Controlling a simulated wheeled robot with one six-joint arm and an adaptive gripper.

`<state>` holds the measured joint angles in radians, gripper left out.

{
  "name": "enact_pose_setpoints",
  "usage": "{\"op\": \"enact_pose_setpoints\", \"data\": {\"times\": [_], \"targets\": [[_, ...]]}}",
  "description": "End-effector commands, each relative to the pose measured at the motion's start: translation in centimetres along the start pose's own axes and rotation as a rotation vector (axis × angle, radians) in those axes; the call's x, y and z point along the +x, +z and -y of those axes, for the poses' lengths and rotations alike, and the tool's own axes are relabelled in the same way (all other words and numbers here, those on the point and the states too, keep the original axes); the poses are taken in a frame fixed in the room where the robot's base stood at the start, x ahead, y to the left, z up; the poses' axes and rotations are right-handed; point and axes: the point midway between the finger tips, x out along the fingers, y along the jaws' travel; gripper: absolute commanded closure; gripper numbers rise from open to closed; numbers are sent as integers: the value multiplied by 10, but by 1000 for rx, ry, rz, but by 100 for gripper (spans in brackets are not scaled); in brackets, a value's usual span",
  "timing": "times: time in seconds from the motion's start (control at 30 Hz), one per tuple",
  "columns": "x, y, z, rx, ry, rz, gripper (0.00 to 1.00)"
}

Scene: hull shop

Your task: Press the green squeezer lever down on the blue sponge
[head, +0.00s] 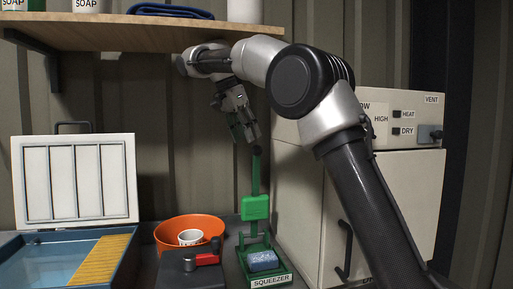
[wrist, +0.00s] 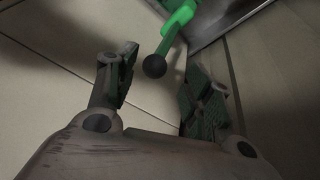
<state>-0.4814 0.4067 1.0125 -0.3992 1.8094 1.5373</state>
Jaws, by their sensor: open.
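The green squeezer lever (head: 256,174) stands upright in the head view, with a dark ball knob at its top. The green press block (head: 255,207) is raised above the blue sponge (head: 263,260), which lies on the squeezer base (head: 284,276). My gripper (head: 246,137) is open and empty, close by the lever's top and slightly to its left. In the wrist view, the black knob (wrist: 154,66) and part of the green lever show beyond and between my open fingers (wrist: 160,95). I cannot tell whether a finger touches the knob.
An orange bowl (head: 171,232) with a white cup (head: 190,238) stands left of the squeezer, behind a dark box with a red handle (head: 207,259). A blue basin (head: 118,262) is at the left. A white cabinet (head: 300,195) stands close at right. A wooden shelf (head: 130,36) hangs above.

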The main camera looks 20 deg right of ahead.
Motion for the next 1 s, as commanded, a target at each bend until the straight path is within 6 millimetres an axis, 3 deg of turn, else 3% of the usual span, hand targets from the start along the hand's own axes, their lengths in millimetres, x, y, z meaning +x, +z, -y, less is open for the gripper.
{"op": "enact_pose_setpoints", "data": {"times": [0.1,0.33,0.73,0.77,1.0], "targets": [[13,-22,-5,1,3,0,49],[48,-19,-5,-2,2,0,49],[58,-18,-4,-2,0,0,49],[58,-18,-4,-2,0,0,50],[58,-18,-4,-2,0,0,94]]}}
